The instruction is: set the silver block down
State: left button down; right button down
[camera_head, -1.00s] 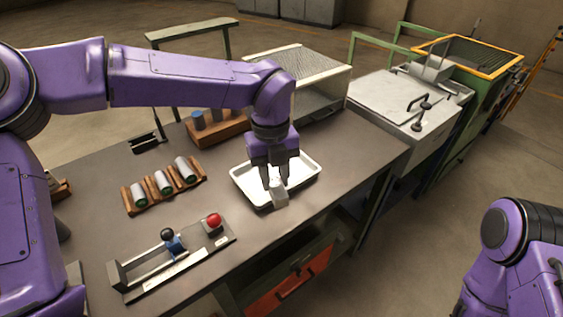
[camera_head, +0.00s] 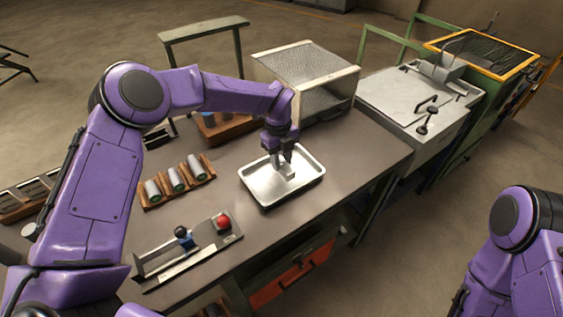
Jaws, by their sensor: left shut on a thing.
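The silver block (camera_head: 286,174) is a small light-grey piece at the tips of my left gripper (camera_head: 281,163). My left gripper points down and is shut on the block. Block and fingertips are over the inside of a shallow metal tray (camera_head: 258,191) on the bench. I cannot tell whether the block touches the tray floor. The gripper hides part of the block and the tray's back left side. My right arm shows at the lower right, but its gripper is out of view.
A wooden rack (camera_head: 151,201) with several cylinders lies left of the tray. A fixture with a red knob (camera_head: 223,221) is at the front. A mesh box (camera_head: 306,83) and a wooden holder (camera_head: 222,128) stand behind. The bench right of the tray is clear.

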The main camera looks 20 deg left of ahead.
aim_at(282, 167)
pick_arm(q)
notch_tip(282, 167, down, 3)
jog(key=shift+w+r+p, duration=0.1)
jog(key=shift+r+p, duration=0.1)
jog(key=shift+p, duration=0.1)
jog(key=shift+f, duration=0.35)
jog(key=shift+f+b, duration=0.15)
jog(key=shift+b, duration=0.15)
jog(key=c, duration=0.8)
grip_release()
